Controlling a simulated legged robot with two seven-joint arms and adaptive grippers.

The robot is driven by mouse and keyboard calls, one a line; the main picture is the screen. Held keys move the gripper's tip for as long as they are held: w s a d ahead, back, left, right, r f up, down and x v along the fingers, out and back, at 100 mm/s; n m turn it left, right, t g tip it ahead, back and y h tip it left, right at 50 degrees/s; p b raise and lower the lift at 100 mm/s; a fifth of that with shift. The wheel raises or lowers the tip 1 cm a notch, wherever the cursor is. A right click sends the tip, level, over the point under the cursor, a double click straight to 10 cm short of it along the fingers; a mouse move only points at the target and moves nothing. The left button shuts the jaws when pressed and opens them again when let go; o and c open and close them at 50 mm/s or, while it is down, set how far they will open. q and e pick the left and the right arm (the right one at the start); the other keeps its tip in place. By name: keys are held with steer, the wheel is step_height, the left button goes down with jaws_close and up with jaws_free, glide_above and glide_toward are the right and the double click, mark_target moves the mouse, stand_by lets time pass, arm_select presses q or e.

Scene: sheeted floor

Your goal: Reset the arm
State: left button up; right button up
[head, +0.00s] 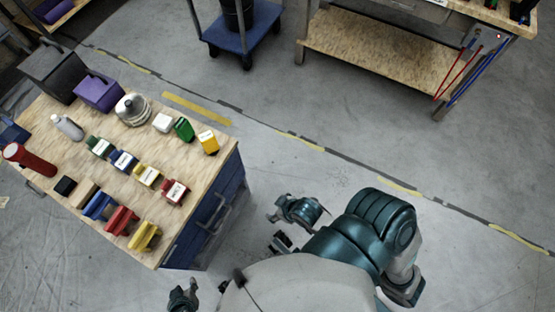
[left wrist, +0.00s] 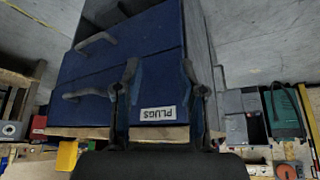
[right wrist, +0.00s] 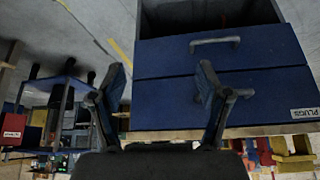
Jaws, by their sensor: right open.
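My left gripper (left wrist: 160,70) shows in the left wrist view with its two fingers apart and nothing between them. My right gripper (right wrist: 160,75) shows in the right wrist view, open and empty. Both face the blue drawer cabinet (left wrist: 110,75), which shows upside down behind the fingers. In the head view, my left gripper (head: 183,297) is small at the bottom edge, in front of the cabinet. My right arm lies to the right of the cabinet, over the floor; much of its gripper is hard to make out there.
The wooden cabinet top (head: 60,135) holds several coloured bins, a red cylinder (head: 30,160), a white bottle (head: 67,127), a silver domed object (head: 132,109) and a purple box (head: 98,92). A blue cart (head: 242,38) and a shelved workbench (head: 380,55) stand behind. Floor between is clear.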

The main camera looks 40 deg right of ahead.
arm_select(q)
steer(key=s+a+f+g+p, duration=0.1)
steer(key=s+f+p, duration=0.3)
steer(key=f, duration=0.6)
steer(key=s+a+f+g+p, duration=0.1)
steer(key=s+f+g+p, duration=0.2)
steer(key=f, duration=0.7)
steer(key=shift+s+a+f+y+p, duration=0.4)
steer(key=shift+s+p, duration=0.6)
steer(key=shift+p, duration=0.15)
arm_select(e)
steer(key=s+f+g, duration=0.2)
steer(key=s+f, duration=0.2)
steer(key=f, duration=0.6)
steer(key=s+d+f+g+h, duration=0.1)
steer(key=s+f, duration=0.4)
steer(key=f, duration=0.5)
steer(key=shift+d+f+g, duration=0.25)
steer(key=shift+d+g, duration=0.05)
steer(key=shift+g, duration=0.1)
arm_select(q)
steer(key=shift+d+r, duration=0.1)
steer(key=shift+a, duration=0.25)
arm_select(e)
steer(key=shift+a, duration=0.1)
